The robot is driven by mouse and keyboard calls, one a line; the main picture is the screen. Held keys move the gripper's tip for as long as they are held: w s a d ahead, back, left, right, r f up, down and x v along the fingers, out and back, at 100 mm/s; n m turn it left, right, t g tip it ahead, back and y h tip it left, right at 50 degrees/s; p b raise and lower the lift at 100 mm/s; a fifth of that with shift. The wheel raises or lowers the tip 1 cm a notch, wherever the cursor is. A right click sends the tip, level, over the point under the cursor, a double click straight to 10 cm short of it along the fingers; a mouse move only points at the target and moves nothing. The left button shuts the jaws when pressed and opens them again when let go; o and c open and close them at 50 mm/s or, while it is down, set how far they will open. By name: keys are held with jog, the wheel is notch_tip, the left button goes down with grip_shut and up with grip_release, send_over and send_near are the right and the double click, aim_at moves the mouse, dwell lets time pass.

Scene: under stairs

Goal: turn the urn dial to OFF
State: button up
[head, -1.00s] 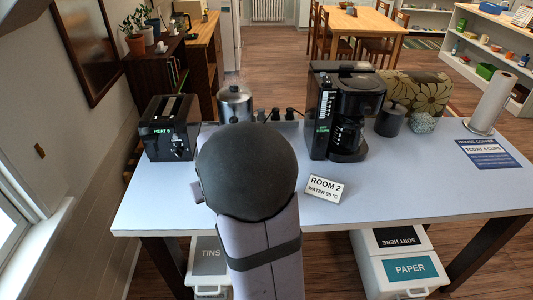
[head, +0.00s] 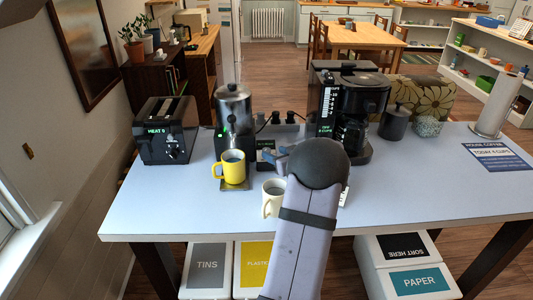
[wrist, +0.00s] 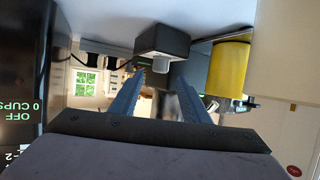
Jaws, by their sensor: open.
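The silver urn (head: 234,105) stands at the back of the table, left of centre, with a green light low on its dark front. A small dark box with a green display (head: 265,145) stands right of it. In the wrist view, which is upside down, a dark box (wrist: 163,40) carries a pale knob (wrist: 160,65); I cannot tell if this is the urn dial or read its setting. My gripper (head: 273,155) is open in front of the small box, and its fingers partly cover it. In the wrist view the fingers (wrist: 159,84) point towards the knob, apparently apart from it.
A yellow mug (head: 232,171) stands before the urn and a white mug (head: 271,200) beside my arm. The coffee maker (head: 350,105) is close on the right, the toaster (head: 166,130) on the left. The front left of the table is clear.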

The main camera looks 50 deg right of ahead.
aim_at(267, 150)
jog(key=shift+p+x, duration=0.8)
jog(key=shift+x, duration=2.85)
jog(key=c, duration=1.1)
